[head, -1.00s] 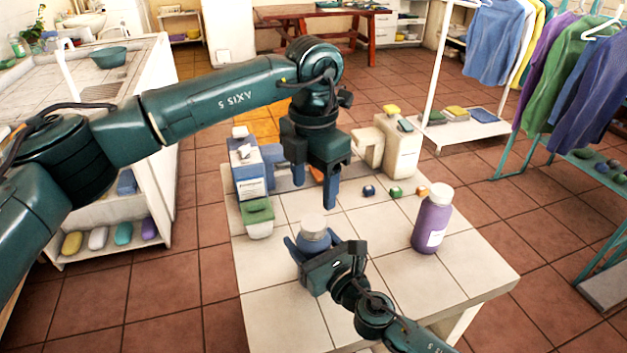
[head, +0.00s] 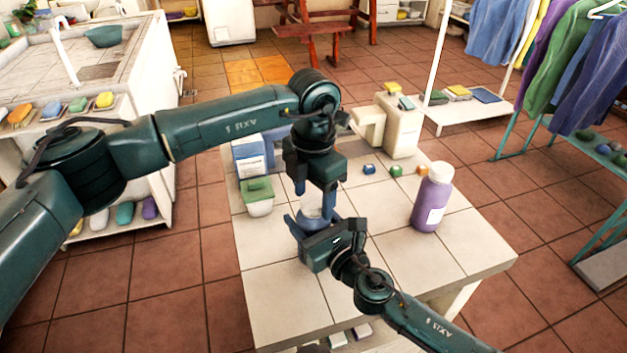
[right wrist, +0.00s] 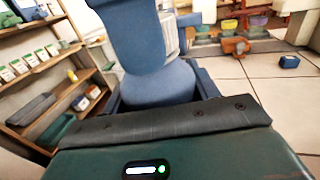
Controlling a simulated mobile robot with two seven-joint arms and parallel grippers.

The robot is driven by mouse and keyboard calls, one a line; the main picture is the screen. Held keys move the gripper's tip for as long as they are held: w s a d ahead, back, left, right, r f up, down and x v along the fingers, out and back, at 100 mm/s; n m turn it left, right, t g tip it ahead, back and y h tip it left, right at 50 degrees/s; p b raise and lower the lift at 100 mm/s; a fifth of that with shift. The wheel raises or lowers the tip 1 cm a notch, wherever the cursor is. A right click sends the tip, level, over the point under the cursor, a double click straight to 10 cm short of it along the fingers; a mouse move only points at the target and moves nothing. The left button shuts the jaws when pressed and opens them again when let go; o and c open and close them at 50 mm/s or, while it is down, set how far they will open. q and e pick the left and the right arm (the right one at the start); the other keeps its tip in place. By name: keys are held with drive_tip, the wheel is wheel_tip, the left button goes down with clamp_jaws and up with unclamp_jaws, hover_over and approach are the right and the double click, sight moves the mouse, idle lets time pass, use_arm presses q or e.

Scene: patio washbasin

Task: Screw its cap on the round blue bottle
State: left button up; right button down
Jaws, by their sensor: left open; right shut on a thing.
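The round blue bottle (head: 309,223) stands upright near the middle of the tiled table, mostly hidden by my grippers. My right gripper (head: 314,228) is shut on its body; the bottle also shows between the fingers in the right wrist view (right wrist: 160,88). A whitish ribbed cap (right wrist: 168,36) sits at the bottle's top, partly hidden by a blue finger of my left gripper. My left gripper (head: 315,203) points straight down with open fingers on either side of the cap. Whether the fingers touch the cap, and how tightly it is seated, I cannot tell.
A purple bottle (head: 432,200) with a white cap stands to the right. The front tabletop is clear.

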use_arm(q)
drive_tip(key=shift+f, duration=0.1)
drive_tip(key=shift+c, duration=0.4)
drive_tip(key=c, duration=0.9)
drive_tip(key=shift+m, duration=0.8)
drive_tip(key=shift+c, duration=0.2)
drive_tip(key=o, duration=1.2)
wheel_tip(320, 180, up, 12)
drive_tip(key=shift+r, duration=0.1)
use_arm(e)
drive_tip(key=shift+c, duration=1.6)
unclamp_jaws()
